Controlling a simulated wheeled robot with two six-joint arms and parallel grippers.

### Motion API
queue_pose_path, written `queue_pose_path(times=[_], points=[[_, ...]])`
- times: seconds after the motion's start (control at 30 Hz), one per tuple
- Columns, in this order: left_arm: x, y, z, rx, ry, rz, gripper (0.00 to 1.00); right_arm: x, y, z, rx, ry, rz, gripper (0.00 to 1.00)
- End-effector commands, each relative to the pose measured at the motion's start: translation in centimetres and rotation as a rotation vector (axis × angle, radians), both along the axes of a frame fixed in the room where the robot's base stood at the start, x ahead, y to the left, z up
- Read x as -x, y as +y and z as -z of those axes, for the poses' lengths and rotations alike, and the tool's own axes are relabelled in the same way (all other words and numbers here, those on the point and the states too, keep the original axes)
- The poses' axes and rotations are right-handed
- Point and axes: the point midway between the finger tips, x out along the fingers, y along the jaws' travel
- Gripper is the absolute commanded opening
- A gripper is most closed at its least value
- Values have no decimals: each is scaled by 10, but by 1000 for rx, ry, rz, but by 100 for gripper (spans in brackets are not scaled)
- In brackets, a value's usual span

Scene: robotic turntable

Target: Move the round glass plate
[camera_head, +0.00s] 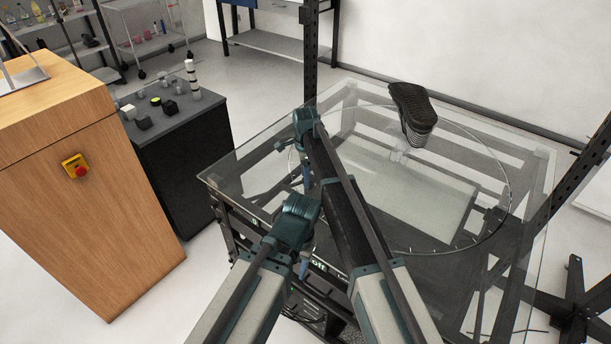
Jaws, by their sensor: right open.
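The round glass plate (455,205) is clear with a thin dark rim. It lies level at the square glass table, and its left part is hidden behind my right arm. A dark ribbed shoe-like object (411,112) stands tilted on a pale support over the plate's far part. My right gripper (306,178) is open, small and partly hidden by my arm, near the plate's left edge. I cannot tell whether it touches the plate.
The glass table (236,171) has a dark frame below and a black post (311,55) behind. A wooden cabinet (95,205) with a red button stands left, beside a black cart (185,160) with small items. A black stand (575,300) is at right. Floor between cabinet and table is clear.

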Motion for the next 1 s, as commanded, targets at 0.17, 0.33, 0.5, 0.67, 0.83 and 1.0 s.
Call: queue_pose_path(times=[0.17, 0.33, 0.5, 0.67, 0.83, 1.0], points=[[0, 0, -11, 0, 0, 0, 50, 0, 0, -11, 0, 0, 0, 58], [0, 0, -29, 0, 0, 0, 50, 0, 0, -29, 0, 0, 0, 58], [0, 0, -55, 0, 0, 0, 50, 0, 0, -55, 0, 0, 0, 58], [0, 0, -80, 0, 0, 0, 50, 0, 0, -80, 0, 0, 0, 58], [0, 0, -106, 0, 0, 1, 50, 0, 0, -106, 0, 0, 0, 58], [0, 0, -129, 0, 0, 2, 50, 0, 0, -129, 0, 0, 0, 58]])
